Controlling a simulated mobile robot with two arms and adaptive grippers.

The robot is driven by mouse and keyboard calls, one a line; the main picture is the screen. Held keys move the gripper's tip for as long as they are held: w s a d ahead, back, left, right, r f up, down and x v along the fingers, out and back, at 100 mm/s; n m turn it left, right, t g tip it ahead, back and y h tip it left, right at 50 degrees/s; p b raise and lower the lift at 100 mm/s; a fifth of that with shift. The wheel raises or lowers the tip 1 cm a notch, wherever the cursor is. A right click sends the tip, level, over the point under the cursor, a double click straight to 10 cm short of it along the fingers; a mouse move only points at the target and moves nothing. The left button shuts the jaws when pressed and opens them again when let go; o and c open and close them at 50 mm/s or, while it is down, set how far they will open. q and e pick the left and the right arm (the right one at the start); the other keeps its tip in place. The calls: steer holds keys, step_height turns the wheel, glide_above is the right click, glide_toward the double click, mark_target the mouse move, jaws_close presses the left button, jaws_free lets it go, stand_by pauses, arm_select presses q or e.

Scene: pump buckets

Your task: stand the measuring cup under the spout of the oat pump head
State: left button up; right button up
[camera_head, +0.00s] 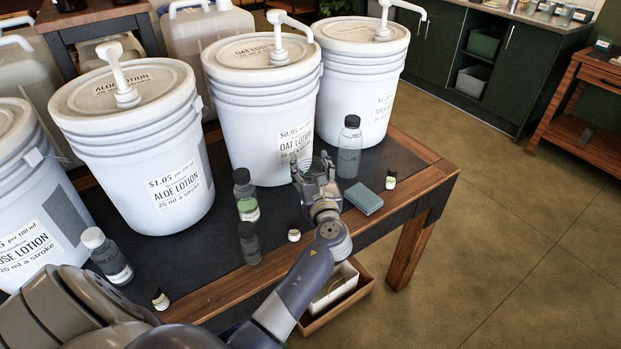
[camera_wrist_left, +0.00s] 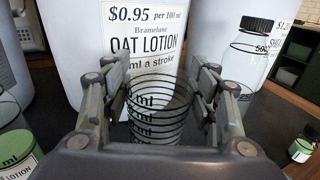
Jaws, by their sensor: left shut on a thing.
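The oat lotion bucket (camera_head: 262,110) stands on the table with a white pump head (camera_head: 279,50) on its lid. Its spout (camera_head: 305,32) points right and toward the front. My left gripper (camera_head: 313,178) is in front of the bucket, its fingers closed around the clear measuring cup. In the left wrist view the cup (camera_wrist_left: 158,118) shows black ring marks and looks upright between the fingers, with the oat label behind it. The fingers partly hide the cup, and I cannot tell whether its base touches the table. My right gripper is not in view.
Dark-capped bottles (camera_head: 246,197) stand to the left. The aloe bucket (camera_head: 135,140) and another pump bucket (camera_head: 360,85) flank the oat one.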

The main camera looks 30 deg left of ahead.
arm_select(q)
steer(key=shift+f, duration=1.5)
steer(key=shift+f+b, duration=0.2)
steer(key=shift+b, duration=0.15)
steer(key=o, duration=0.9)
steer(key=shift+r, duration=0.1)
steer(key=shift+r, duration=0.2)
steer(key=v, duration=1.2)
